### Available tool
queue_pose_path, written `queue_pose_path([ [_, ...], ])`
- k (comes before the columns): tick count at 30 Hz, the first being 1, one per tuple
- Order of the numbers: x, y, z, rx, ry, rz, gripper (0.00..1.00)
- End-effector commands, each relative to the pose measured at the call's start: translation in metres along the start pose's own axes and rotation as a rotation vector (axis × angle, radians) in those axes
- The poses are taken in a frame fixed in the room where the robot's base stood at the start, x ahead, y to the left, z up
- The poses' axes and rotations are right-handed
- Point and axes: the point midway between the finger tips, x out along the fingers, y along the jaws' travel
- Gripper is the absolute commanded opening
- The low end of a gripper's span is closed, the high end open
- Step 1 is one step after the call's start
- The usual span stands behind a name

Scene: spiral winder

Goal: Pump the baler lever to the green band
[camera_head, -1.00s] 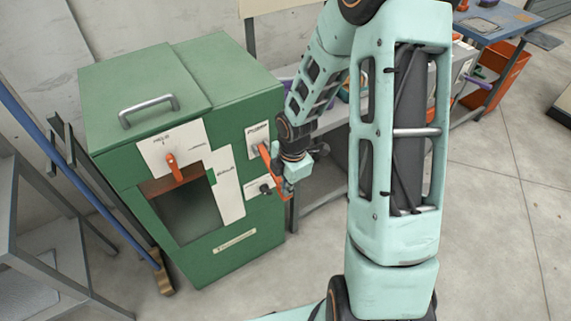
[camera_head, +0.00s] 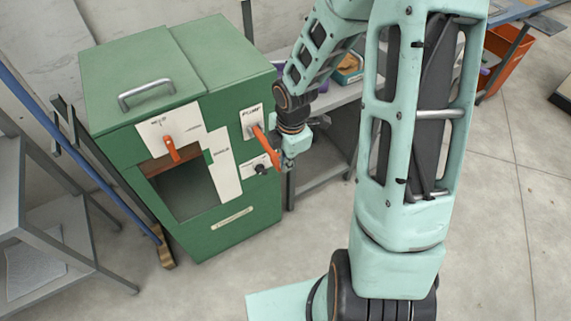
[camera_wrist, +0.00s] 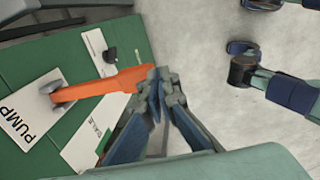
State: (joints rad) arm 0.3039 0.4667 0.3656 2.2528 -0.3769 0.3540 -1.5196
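The baler is a green cabinet (camera_head: 245,222) left of my arm. Its orange pump lever (camera_head: 266,146) slants down and outward from a white plate marked PUMP; the lever (camera_wrist: 100,85) also shows in the wrist view. My gripper (camera_head: 287,162) is at the lever's free end. In the wrist view, my gripper's fingertips (camera_wrist: 161,78) are close together, and the lever's tip meets the left finger, which partly hides it. A grip around the lever is not visible. A white strip plate (camera_wrist: 90,150) beside the lever bears a small green patch.
A second orange handle (camera_head: 173,150) sits above the cabinet's dark opening. A black knob (camera_head: 260,169) lies below the pump lever. A workbench (camera_head: 335,100) stands behind my arm, and a grey metal rack (camera_head: 60,235) stands left.

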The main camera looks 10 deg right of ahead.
Motion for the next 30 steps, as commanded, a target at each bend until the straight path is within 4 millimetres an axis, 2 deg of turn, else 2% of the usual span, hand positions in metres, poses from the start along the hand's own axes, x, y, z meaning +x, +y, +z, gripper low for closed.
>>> queue_pose_path([
  [1, -0.014, -0.003, 0.001, 0.004, -0.002, 0.002, 0.0],
  [3, -0.028, -0.008, 0.001, 0.003, -0.001, 0.002, 0.0],
  [10, -0.056, -0.019, 0.0, 0.002, 0.0, 0.001, 0.0],
  [15, -0.062, -0.021, 0.0, 0.0, 0.0, 0.0, 0.0],
  [30, -0.062, -0.021, 0.0, 0.0, 0.0, 0.0, 0.0],
])
